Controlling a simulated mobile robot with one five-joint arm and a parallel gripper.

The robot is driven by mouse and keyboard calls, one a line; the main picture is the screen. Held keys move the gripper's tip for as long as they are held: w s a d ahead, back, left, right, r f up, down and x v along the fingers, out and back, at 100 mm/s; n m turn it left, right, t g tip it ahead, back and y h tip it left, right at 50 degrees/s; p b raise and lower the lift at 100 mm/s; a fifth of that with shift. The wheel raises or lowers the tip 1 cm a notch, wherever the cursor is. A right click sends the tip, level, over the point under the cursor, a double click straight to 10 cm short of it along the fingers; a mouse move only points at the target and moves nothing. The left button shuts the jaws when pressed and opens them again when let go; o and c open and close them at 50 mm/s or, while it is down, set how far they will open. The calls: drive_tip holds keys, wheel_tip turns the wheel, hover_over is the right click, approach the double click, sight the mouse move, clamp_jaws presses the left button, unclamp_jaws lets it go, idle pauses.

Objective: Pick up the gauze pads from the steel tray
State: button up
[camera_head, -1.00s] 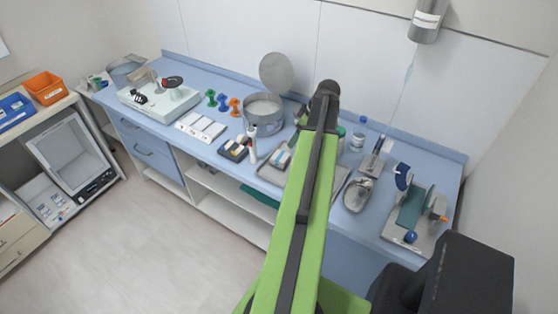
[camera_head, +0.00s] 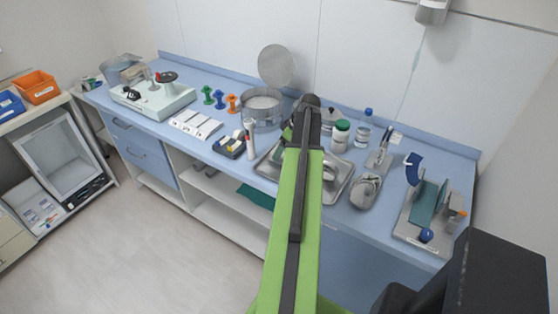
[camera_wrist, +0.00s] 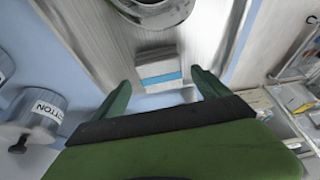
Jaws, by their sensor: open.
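The gauze pads (camera_wrist: 160,68) are a small pale stack with a blue band, lying on the steel tray (camera_wrist: 112,48). In the wrist view my gripper (camera_wrist: 164,88) is open, its green fingers either side of the near end of the stack, apart from it. I cannot tell its exact height above the tray. In the head view the steel tray (camera_head: 338,194) shows on both sides of my arm. The arm hides the fingertips and most or all of the pads there.
A round steel vessel (camera_wrist: 155,8) lies beyond the pads. A jar labelled COTTON (camera_wrist: 45,108) stands at left.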

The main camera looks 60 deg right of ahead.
drive_tip(key=b+x, duration=0.2)
drive_tip(key=x, duration=0.1)
drive_tip(key=shift+w+f, duration=0.15)
drive_tip(key=shift+f, duration=0.1)
drive_tip(key=shift+r, duration=0.2)
drive_tip(key=shift+c, duration=0.3)
drive_tip(key=c, duration=1.4)
drive_tip(key=shift+o, duration=0.2)
drive_tip(key=shift+r, duration=0.15)
wheel_tip(320, 180, up, 4)
drive_tip(key=p, duration=0.5)
drive_tip(key=shift+r, duration=0.25)
drive_tip(key=s+r+p, duration=0.6)
drive_tip(key=s, duration=0.5)
drive_tip(key=shift+s, duration=0.3)
